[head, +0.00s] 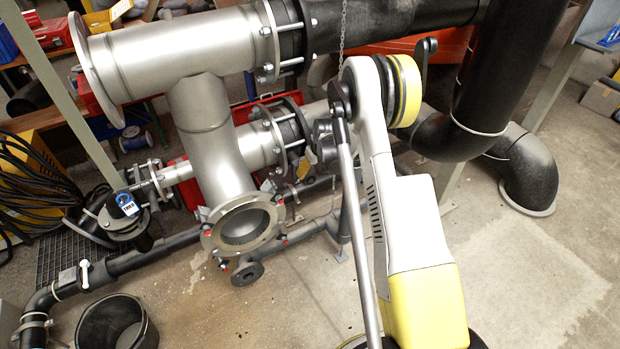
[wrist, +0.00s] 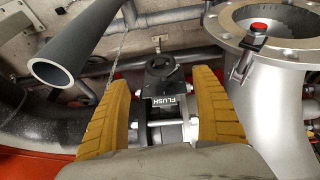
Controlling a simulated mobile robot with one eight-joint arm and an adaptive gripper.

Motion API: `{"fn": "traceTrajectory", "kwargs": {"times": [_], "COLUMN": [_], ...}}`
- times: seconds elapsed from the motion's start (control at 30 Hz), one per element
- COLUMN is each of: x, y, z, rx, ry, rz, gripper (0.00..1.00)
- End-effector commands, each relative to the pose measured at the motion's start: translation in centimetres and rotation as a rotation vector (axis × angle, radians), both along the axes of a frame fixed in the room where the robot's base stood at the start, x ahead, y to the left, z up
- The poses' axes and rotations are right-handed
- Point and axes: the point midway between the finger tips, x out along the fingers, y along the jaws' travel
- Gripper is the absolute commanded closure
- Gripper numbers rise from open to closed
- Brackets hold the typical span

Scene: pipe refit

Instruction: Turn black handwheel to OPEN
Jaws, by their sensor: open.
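In the wrist view, a black handwheel (wrist: 163,66) sits on top of a small dark valve with a label reading FLUSH (wrist: 172,105). My gripper (wrist: 165,78) is open, with one yellow finger on the left of the valve and the other on its right. The handwheel lies between the fingers, and I see no clear grip on it. Whether a finger touches it I cannot tell. I cannot make out which way the wheel stands. In the head view my arm covers this area, and I cannot make out the fingers there.
A grey pipe (wrist: 75,42) is left of the fingers in the wrist view; a flanged metal pipe (wrist: 285,98) with a red-capped clamp (wrist: 254,35) is close on the right. In the head view, another blue-topped valve (head: 124,205) and a black bucket (head: 117,326) stand at left.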

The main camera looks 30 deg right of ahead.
Motion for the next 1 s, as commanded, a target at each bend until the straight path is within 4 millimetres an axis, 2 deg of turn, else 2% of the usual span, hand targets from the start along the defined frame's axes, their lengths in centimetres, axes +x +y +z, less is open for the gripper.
{"fn": "traceTrajectory", "kwargs": {"times": [0.3,0.43,0.6,0.9,0.93,1.0], "x": [2.3,3.2,3.8,3.9,3.9,3.9], "y": [-0.3,-0.4,-0.4,-0.4,-0.4,-0.4], "z": [-6.1,-8.0,-9.3,-9.5,-9.5,-9.5], "rx": [-0.002,-0.002,-0.002,-0.003,-0.003,-0.003], "ry": [0.001,0.001,0.001,0.001,0.001,0.001], "rz": [0.0,0.0,0.0,0.0,0.0,0.0], "gripper": [0.24,0.24,0.24,0.24,0.26,0.47]}}
